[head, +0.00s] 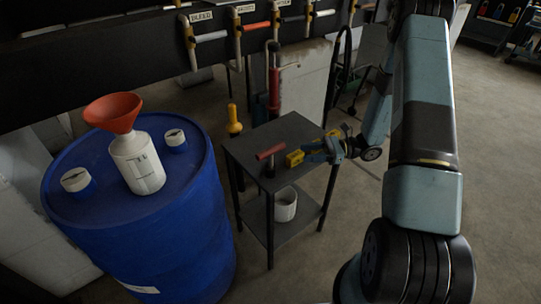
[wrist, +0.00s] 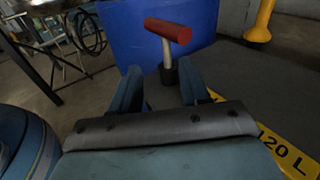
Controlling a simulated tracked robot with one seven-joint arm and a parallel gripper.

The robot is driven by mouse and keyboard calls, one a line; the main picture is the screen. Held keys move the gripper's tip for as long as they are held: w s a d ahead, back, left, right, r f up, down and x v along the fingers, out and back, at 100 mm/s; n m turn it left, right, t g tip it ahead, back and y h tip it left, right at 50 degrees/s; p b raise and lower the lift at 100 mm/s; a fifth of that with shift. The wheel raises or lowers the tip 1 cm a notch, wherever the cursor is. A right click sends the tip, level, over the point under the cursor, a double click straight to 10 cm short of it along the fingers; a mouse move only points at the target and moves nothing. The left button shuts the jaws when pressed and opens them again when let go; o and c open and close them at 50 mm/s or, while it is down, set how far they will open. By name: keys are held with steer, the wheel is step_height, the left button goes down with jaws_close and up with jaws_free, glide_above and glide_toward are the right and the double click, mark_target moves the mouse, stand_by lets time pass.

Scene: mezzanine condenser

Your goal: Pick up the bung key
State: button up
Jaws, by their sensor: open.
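The bung key (head: 270,152) has a red T-handle on a grey shaft with a dark lower end. It stands upright on the small dark table (head: 250,143). In the wrist view the bung key (wrist: 168,30) is straight ahead, its shaft lined up with the gap between my fingers. My gripper (head: 306,152) is at the right side of the table, pointing left towards the key. In the wrist view my gripper (wrist: 158,80) is open and empty. The fingers look short of the shaft, though the exact distance cannot be told.
A yellow piece marked 120 L (wrist: 285,150) lies beside my gripper. A blue drum (head: 190,220) stands left, bearing a white bottle (head: 137,165) with a red funnel (head: 113,112). A yellow handle-like object (head: 234,122) stands behind the table. A white pot (head: 286,205) sits on the lower shelf.

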mark_target(271, 159)
steer(key=shift+m+t+y, duration=0.3)
steer(key=shift+m+t, duration=0.3)
steer(key=shift+m, duration=0.1)
steer(key=a+f, duration=0.1)
steer(key=a, duration=0.8)
steer(key=a+f, duration=0.1)
steer(key=a, duration=0.3)
steer(key=shift+w+a+f, duration=0.2)
steer(key=shift+w+f, duration=0.1)
steer(key=shift+f, duration=0.05)
jaws_close()
